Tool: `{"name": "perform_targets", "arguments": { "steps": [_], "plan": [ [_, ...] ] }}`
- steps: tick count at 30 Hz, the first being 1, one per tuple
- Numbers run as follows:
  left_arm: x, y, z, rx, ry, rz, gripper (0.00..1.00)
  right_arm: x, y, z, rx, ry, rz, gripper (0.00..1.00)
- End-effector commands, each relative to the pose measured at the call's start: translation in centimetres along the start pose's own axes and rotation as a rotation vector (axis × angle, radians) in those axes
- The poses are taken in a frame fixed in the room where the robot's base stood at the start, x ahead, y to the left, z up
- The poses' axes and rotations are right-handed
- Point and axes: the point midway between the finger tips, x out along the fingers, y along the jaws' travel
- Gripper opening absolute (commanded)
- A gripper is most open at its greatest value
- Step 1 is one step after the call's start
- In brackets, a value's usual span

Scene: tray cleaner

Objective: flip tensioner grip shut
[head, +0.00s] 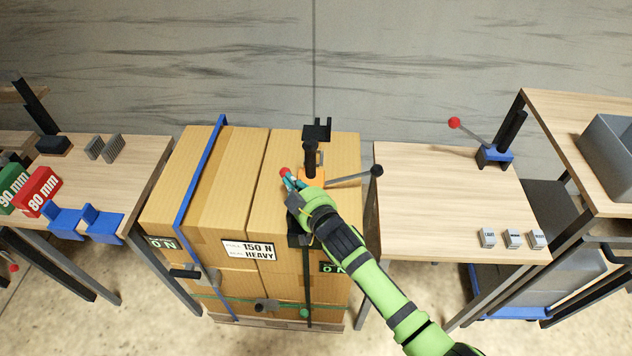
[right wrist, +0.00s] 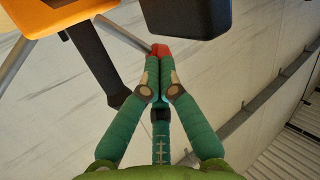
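The tensioner (head: 312,176) is an orange and black device on top of the strapped cartons. Its orange body (right wrist: 60,14) shows at the top left of the right wrist view. A red knob (head: 285,171) lies at its left side; in the right wrist view the red knob (right wrist: 160,49) sits at the end of a grey rod. My right gripper (head: 290,180) has its teal fingers brought together at this knob and looks shut on it. The fingertips partly hide the knob. A grey lever with a black knob (head: 376,170) sticks out to the right. My left gripper is not in view.
The cartons (head: 190,205) carry a blue strap (head: 203,165) and a black strap (head: 307,280). A table at right (head: 430,190) holds a blue clamp with a red-knobbed lever (head: 494,156) and small grey blocks. A left table (head: 115,165) holds blue brackets and labelled blocks.

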Motion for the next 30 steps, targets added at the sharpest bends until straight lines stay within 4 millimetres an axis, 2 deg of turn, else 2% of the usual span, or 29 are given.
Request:
{"name": "perform_targets", "arguments": {
  "steps": [30],
  "plan": [
    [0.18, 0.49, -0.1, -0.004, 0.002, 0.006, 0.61, 0.31, -0.45, 0.01, 0.002, 0.001, 0.0, 0.0]
  ]
}}
